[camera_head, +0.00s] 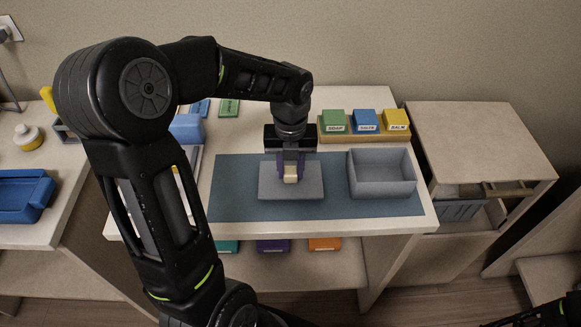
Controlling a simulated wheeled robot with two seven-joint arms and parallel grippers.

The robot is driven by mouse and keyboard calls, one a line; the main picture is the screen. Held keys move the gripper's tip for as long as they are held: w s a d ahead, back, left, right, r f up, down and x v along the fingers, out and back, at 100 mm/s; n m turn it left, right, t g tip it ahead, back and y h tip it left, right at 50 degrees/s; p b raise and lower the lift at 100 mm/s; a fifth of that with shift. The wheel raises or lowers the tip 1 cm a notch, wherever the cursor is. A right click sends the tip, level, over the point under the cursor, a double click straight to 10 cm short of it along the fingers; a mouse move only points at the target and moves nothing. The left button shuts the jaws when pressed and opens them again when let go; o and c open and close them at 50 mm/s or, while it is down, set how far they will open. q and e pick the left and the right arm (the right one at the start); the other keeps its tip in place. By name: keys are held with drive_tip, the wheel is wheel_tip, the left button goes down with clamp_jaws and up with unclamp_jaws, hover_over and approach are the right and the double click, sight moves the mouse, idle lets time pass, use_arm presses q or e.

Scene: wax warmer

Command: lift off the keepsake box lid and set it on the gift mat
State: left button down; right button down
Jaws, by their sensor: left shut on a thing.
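The keepsake box (382,188) is a grey open-topped box standing on the right part of the blue-grey gift mat (235,190). Its lid (307,190) is a flat grey slab with a pale knob, apart from the box and to its left, over the middle of the mat. The lid looks level and at or very close to the mat; I cannot tell whether it touches. My left gripper (291,174) points down and is shut on the lid's knob. My right gripper is not in view; only a dark part shows at the bottom right corner.
Behind the mat, a tray holds green (334,121), blue (365,121) and yellow (396,121) labelled blocks. A blue container (187,128) stands at the back left. A cabinet (480,140) stands at right. A blue tray (22,195) lies far left.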

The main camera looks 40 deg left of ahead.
use_arm(q)
drive_tip(key=shift+f, duration=0.5)
idle(0.4)
drive_tip(key=c, duration=1)
unclamp_jaws()
drive_tip(key=shift+r, duration=0.1)
drive_tip(key=shift+r+p, duration=2.1)
drive_tip(key=shift+r, duration=1.85)
